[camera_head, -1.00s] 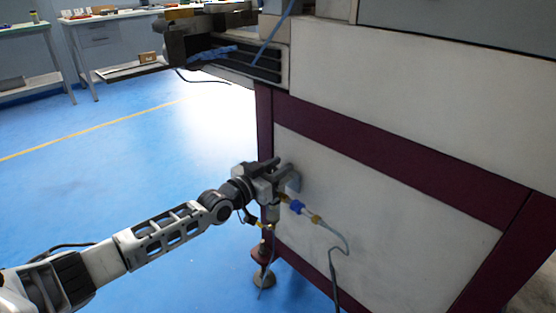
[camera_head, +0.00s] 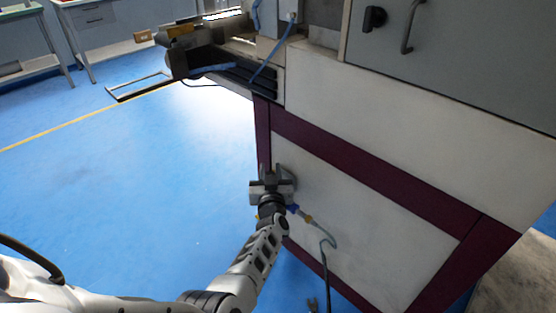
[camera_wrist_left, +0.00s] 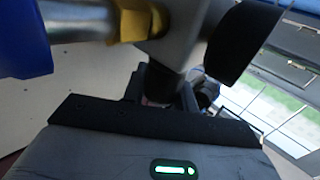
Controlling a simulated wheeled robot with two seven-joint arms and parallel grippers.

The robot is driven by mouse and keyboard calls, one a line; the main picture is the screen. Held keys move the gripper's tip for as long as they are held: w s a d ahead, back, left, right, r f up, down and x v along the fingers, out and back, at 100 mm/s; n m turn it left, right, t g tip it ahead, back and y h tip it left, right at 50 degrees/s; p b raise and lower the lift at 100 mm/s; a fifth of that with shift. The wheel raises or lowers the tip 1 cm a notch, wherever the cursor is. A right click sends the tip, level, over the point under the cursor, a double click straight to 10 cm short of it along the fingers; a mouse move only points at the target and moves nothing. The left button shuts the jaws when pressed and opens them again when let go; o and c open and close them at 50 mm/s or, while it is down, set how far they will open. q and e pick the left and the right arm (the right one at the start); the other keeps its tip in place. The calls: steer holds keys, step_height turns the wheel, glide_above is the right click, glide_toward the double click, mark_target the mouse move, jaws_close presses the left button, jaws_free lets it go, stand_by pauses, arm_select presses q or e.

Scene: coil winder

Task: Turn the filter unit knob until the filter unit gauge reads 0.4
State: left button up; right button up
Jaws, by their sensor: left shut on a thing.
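The filter unit (camera_head: 288,172) is a small grey fitting on the lower left of the machine's pale side panel, partly hidden by my left gripper (camera_head: 270,184). In the left wrist view its grey metal body (camera_wrist_left: 180,45) fills the top, with a dark round part (camera_wrist_left: 241,42) on the right that may be the gauge seen edge-on. The dark knob (camera_wrist_left: 167,82) sits below the body, between the fingers of my left gripper (camera_wrist_left: 162,92), which is shut on it. The gauge face and its reading are hidden. My right gripper is not in view.
A blue fitting (camera_head: 293,209) and a hose (camera_head: 331,240) run from the unit down the panel. A brass fitting (camera_wrist_left: 136,22) shows close up. The machine's maroon frame (camera_head: 262,130) borders the panel. Blue floor (camera_head: 110,210) to the left is clear.

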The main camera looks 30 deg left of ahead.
arm_select(q)
steer(key=shift+w+r+n+g+y+b, duration=0.1)
steer(key=shift+r+n+g+y+b, duration=0.15)
steer(key=shift+n+g+y, duration=0.75)
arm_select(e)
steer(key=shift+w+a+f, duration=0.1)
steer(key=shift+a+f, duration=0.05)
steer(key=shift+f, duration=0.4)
arm_select(q)
steer(key=shift+a+t, duration=0.1)
steer(key=shift+t, duration=0.2)
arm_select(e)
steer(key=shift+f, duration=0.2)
arm_select(q)
steer(key=o, duration=1)
steer(key=shift+f, duration=0.1)
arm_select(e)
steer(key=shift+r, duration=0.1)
